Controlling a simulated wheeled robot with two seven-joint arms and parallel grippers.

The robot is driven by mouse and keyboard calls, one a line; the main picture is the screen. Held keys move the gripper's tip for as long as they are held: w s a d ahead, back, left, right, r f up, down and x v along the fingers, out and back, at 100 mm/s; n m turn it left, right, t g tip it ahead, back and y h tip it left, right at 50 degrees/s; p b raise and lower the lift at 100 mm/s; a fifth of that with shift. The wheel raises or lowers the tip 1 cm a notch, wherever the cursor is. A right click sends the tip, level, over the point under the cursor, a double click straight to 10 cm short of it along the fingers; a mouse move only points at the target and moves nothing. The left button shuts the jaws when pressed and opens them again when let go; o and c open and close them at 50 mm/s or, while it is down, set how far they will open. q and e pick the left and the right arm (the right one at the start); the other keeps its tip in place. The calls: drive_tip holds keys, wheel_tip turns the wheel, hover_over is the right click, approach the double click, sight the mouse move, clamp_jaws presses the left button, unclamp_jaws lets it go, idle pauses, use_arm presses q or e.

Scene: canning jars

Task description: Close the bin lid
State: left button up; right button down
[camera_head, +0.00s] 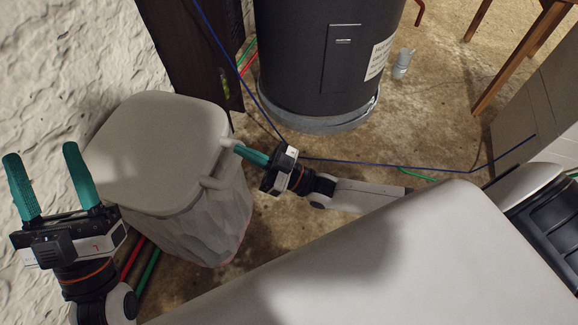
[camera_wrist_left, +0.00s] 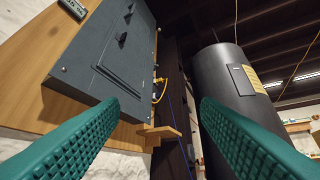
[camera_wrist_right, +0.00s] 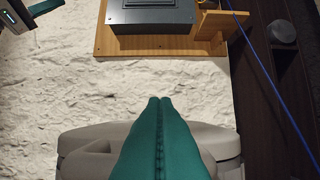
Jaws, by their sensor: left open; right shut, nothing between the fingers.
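The bin (camera_head: 200,232) is pale grey with a crumpled liner bag hanging around its body, and stands by the white wall. Its lid (camera_head: 160,140) lies flat over the top and looks down. A handle-like bar (camera_head: 222,165) sticks out at its right side. My right gripper (camera_head: 240,149) is shut and empty, its green fingertips at the bin's right side by that bar; I cannot tell if they touch. In the right wrist view the lid (camera_wrist_right: 80,142) shows behind the fingers. My left gripper (camera_head: 45,175) is open and empty, raised left of the bin, pointing up.
A large black cylindrical tank (camera_head: 320,55) stands behind the bin to the right. A blue cable (camera_head: 370,163) runs across the floor. A pale rounded surface (camera_head: 400,265) fills the lower right. A wooden-legged piece of furniture (camera_head: 515,60) is at upper right.

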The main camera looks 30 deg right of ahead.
use_arm(q)
drive_tip(key=w+f+g+y+p, duration=0.1)
drive_tip(key=w+f+g+y, duration=0.1)
drive_tip(key=f+g, duration=0.3)
drive_tip(key=shift+w+d+f+p, duration=0.15)
drive_tip(key=shift+w+f+p, duration=0.25)
drive_tip(key=shift+w, duration=0.4)
use_arm(e)
drive_tip(key=v, duration=0.9)
drive_tip(key=shift+s+d, duration=0.25)
use_arm(q)
drive_tip(key=shift+f, duration=0.1)
